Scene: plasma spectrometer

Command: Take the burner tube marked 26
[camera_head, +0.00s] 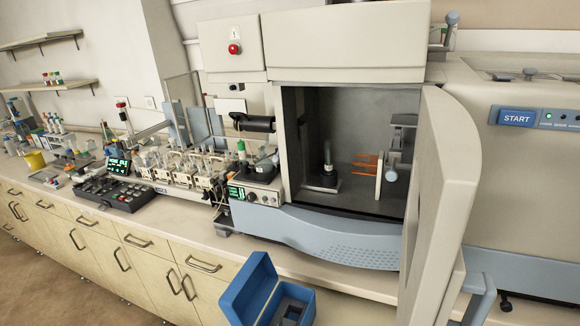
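No burner tube marked 26 can be made out, and no number 26 is readable. The spectrometer's compartment (345,112) stands open at the centre. Inside it, a dark upright part (327,160) stands on a base at the left. Orange prongs (366,163) and a pale upright plate (379,178) are to its right. An open blue box (252,283) is at the bottom centre, with a dark grey insert (290,309); I cannot tell what the insert holds. My gripper is not in view.
The open compartment door (440,190) juts forward on the right. A machine with a START button (517,118) is beyond it. Glassware racks (190,165) and a black keypad unit (112,192) crowd the bench (165,225) to the left. Brown floor shows at lower left.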

